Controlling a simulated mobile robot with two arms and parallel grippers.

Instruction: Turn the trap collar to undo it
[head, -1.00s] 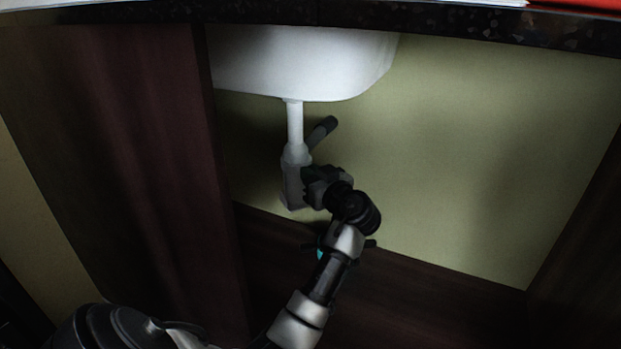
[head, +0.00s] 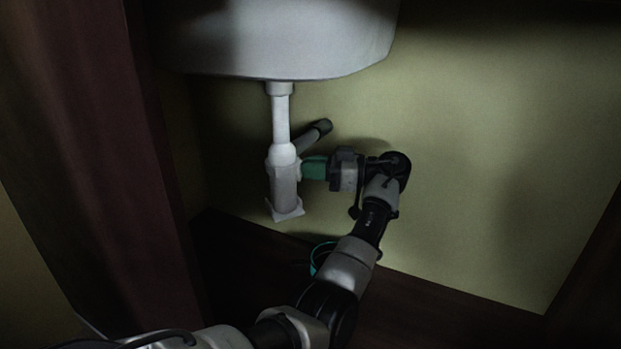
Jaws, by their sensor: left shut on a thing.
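The white sink trap (head: 285,190) hangs upright below the basin on a pale tailpipe (head: 280,118). Its collar (head: 283,157) is the rounded pale band where the tailpipe meets the trap body. My left gripper (head: 303,168) comes in level from the right, at collar height. Its green fingers are shut on the collar's right side, and the fingertips are partly hidden against it. My right gripper is not in view.
The white basin (head: 280,35) is overhead. A dark outlet pipe (head: 317,131) runs from the trap towards the olive back wall (head: 490,150). A dark red cabinet panel (head: 85,150) stands at left. A teal-rimmed thing (head: 317,258) on the floor is mostly hidden behind my arm.

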